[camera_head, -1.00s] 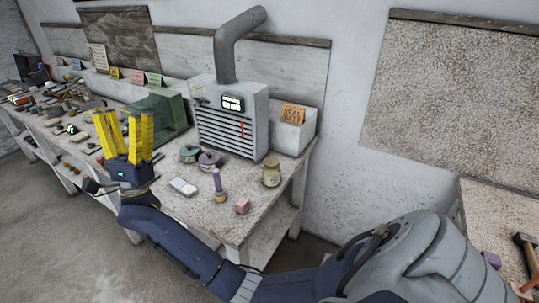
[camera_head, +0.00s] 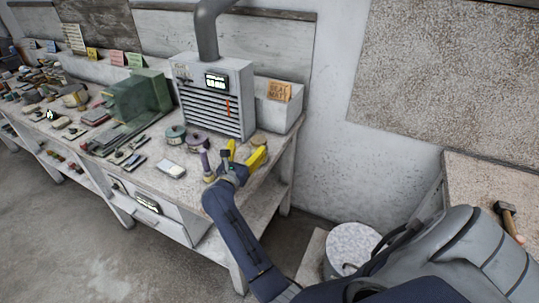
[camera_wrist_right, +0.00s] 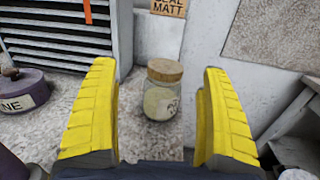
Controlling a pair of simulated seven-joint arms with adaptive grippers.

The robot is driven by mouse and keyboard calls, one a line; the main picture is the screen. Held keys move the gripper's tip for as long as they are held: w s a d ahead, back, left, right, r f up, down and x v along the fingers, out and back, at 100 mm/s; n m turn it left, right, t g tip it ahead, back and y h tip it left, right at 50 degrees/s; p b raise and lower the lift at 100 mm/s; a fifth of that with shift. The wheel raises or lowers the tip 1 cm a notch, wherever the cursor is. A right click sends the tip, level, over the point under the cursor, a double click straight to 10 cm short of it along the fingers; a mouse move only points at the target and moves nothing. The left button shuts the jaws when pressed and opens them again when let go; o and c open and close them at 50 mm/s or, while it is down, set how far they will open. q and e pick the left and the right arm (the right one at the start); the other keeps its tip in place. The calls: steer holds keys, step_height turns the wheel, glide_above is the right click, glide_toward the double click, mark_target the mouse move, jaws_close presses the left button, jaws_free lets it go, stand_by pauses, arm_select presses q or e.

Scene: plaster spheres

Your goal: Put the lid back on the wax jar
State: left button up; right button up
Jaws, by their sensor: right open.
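A glass jar (camera_wrist_right: 160,103) with pale yellow contents and a partly readable label stands upright on the worktop. A round cork-coloured lid (camera_wrist_right: 165,69) rests on its mouth; whether it is fully seated I cannot tell. In the head view only the lid top (camera_head: 260,137) shows clearly, as my gripper hides much of the jar. My right gripper (camera_head: 246,150) is open, its yellow fingers low over the worktop. In the wrist view the right gripper (camera_wrist_right: 158,68) has the jar between and beyond its fingers, with gaps on both sides. My left gripper is not in view.
A grey vented unit (camera_head: 214,100) with a pipe stands behind, beside a pale box (camera_head: 276,119) with an orange note. Round tins (camera_head: 197,141), a purple cylinder (camera_head: 206,163) and a white block (camera_head: 171,168) lie left of the gripper. The worktop's right edge is close.

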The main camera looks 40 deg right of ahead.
mark_target(256, 145)
steer(key=shift+s+d+f+g, duration=0.15)
steer(key=shift+s+d+f, duration=0.1)
steer(key=shift+f, duration=0.3)
steer(key=shift+s+d+f+g, duration=0.15)
steer(key=shift+d+f, duration=0.1)
steer(key=shift+f, duration=0.25)
steer(key=shift+w, duration=0.1)
steer(key=shift+w+d, duration=0.35)
steer(key=shift+d, duration=0.15)
steer(key=shift+x, duration=3.1)
jaws_close()
steer(key=shift+r, duration=0.2)
